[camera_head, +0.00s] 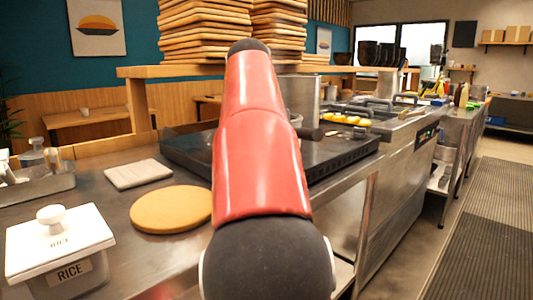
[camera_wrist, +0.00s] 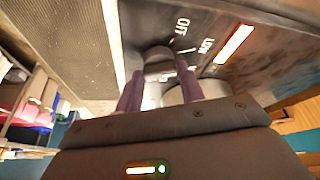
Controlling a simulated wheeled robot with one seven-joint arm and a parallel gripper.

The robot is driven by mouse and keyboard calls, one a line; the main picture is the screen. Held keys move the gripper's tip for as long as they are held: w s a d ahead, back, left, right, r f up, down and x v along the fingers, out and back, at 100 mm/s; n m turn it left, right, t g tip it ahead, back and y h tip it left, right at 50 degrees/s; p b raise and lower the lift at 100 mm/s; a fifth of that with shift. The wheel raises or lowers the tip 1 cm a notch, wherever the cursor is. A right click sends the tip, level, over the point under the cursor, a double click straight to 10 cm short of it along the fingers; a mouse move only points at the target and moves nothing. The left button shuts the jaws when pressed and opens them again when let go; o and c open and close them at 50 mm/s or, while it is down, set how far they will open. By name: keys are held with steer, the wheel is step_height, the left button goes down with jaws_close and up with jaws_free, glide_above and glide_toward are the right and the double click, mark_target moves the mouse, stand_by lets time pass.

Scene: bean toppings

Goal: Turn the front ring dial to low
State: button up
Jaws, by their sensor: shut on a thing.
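In the wrist view, my gripper (camera_wrist: 159,80) has its two purple-grey fingers on either side of a dark round dial (camera_wrist: 158,56) on the metal front panel, shut on it. The white words OFF (camera_wrist: 183,25) and LOW (camera_wrist: 206,46) are printed beside the dial, with short marks near them. The lower part of the dial is partly hidden between the fingers. In the head view, my red arm blocks the middle of the picture. My gripper and the dial are not visible there.
A lit orange-white bar (camera_wrist: 234,44) is on the panel. In the head view, a black griddle (camera_head: 340,156) sits on the steel counter. A white RICE container (camera_head: 58,242), a round tan board (camera_head: 170,209) and a pale square slab (camera_head: 138,174) stand at left. The aisle at right is clear.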

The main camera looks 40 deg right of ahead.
steer(key=shift+r, duration=0.1)
steer(key=o, duration=1)
steer(key=p+v, duration=0.1)
steer(key=v, duration=0.6)
steer(key=shift+a+r, duration=0.15)
steer(key=shift+r, duration=0.15)
steer(key=shift+s, duration=0.15)
